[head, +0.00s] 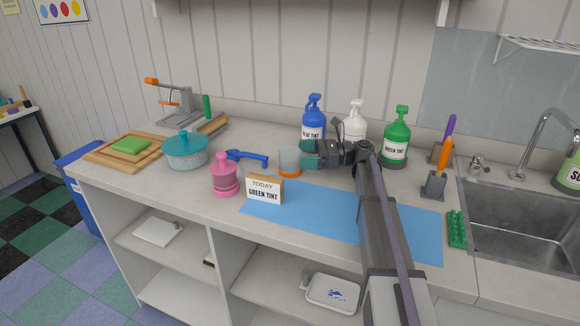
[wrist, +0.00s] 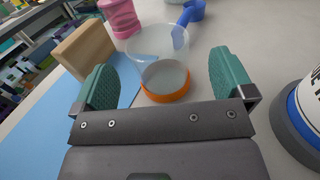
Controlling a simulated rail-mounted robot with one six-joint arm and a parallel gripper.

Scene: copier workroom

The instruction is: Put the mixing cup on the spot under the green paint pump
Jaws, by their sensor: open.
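The mixing cup (head: 290,170), clear with an orange base, stands upright on the counter beside the front of my gripper (head: 306,154). In the wrist view the cup (wrist: 165,88) sits ahead of the palm, between the two teal fingers of the gripper (wrist: 163,62), with a gap on each side. The gripper is open and empty. The green paint pump (head: 396,140), labelled green tint, stands at the back right, beyond my arm. The spot under its nozzle cannot be made out; my arm covers part of the counter there.
A blue pump (head: 313,118) and a white pump (head: 355,120) stand left of the green one. A wooden sign (head: 264,190) reading "TODAY GREEN TINT", a pink jar (head: 225,178) and a blue-handled tool (head: 250,158) are near the cup. A blue mat (head: 300,212) lies in front.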

